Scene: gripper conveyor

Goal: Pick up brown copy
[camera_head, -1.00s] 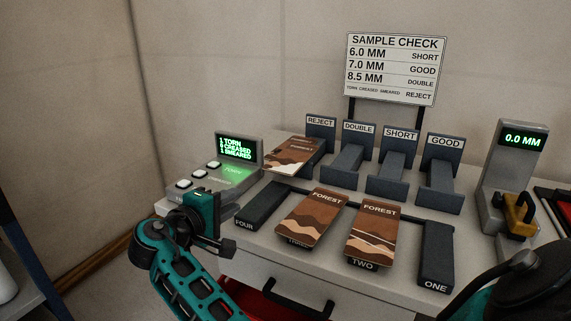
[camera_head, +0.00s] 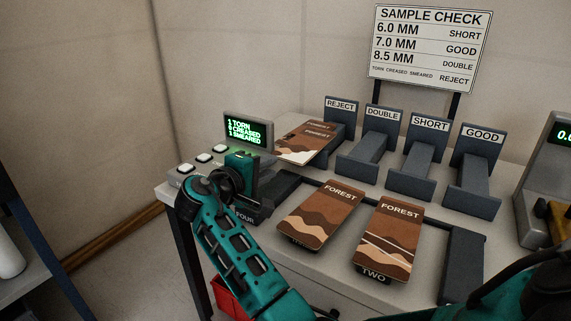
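Two brown FOREST copies lie on the slots at the table's front: one (camera_head: 322,215) on the slot left of TWO, its label mostly covered, and one (camera_head: 390,238) on slot TWO. More brown copies (camera_head: 308,143) lie overlapped in front of the REJECT stand, with a pale patch on the upper one.
Stands marked REJECT (camera_head: 341,117), DOUBLE (camera_head: 381,127), SHORT (camera_head: 428,139) and GOOD (camera_head: 482,151) line the back. A lit counter box (camera_head: 248,130) with buttons is at the left. A gauge (camera_head: 543,175) is at the right edge. A red bin (camera_head: 232,300) is below.

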